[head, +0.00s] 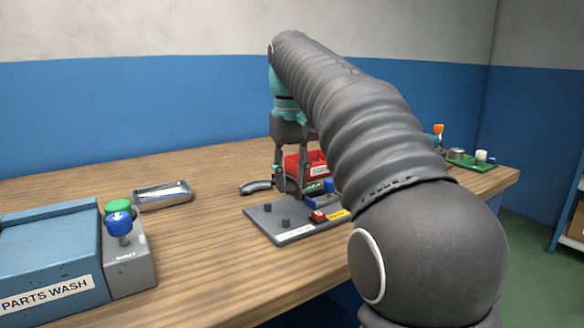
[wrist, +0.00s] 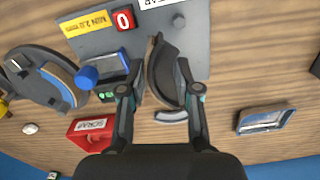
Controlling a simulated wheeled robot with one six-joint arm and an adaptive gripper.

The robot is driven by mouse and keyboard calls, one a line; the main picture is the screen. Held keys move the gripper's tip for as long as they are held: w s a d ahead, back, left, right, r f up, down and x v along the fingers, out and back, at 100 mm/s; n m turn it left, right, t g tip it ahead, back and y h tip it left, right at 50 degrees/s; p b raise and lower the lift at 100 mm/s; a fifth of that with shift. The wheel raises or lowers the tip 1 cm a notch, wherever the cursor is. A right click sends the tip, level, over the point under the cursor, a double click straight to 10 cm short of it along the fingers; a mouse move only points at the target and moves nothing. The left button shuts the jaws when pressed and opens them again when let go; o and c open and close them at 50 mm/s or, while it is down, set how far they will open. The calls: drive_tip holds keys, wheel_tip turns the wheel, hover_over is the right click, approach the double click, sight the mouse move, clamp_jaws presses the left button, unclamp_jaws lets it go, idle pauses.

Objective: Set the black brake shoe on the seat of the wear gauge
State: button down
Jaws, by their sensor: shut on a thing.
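My gripper (wrist: 157,82) is shut on the black brake shoe (wrist: 163,68), a dark curved piece between the two fingers in the wrist view. In the head view my gripper (head: 290,190) is at the far edge of the wear gauge, and the shoe is hard to make out there. The wear gauge (head: 272,224) is a grey plate with two short pegs, a blue block, a red readout and a yellow label. In the wrist view the gauge (wrist: 140,38) lies partly behind the shoe, with its readout at 0. Contact between shoe and plate cannot be told.
A grey curved piece (wrist: 172,116) lies just beyond the gauge. A red scrap bin (wrist: 92,133) and a large dark round part (wrist: 42,78) are on one side.

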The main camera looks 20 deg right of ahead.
sight(292, 216)
drive_tip(key=shift+f+b, duration=1.15)
drive_tip(key=shift+f, duration=0.95)
drive_tip(key=shift+s+p, duration=0.1)
drive_tip(key=shift+p, duration=0.45)
drive_tip(key=shift+f, duration=0.4)
idle(1.4)
drive_tip(key=shift+c, duration=1.7)
unclamp_jaws()
drive_tip(key=shift+p, duration=0.3)
drive_tip(key=shift+r+p, duration=0.65)
drive_tip(key=shift+r, duration=2.85)
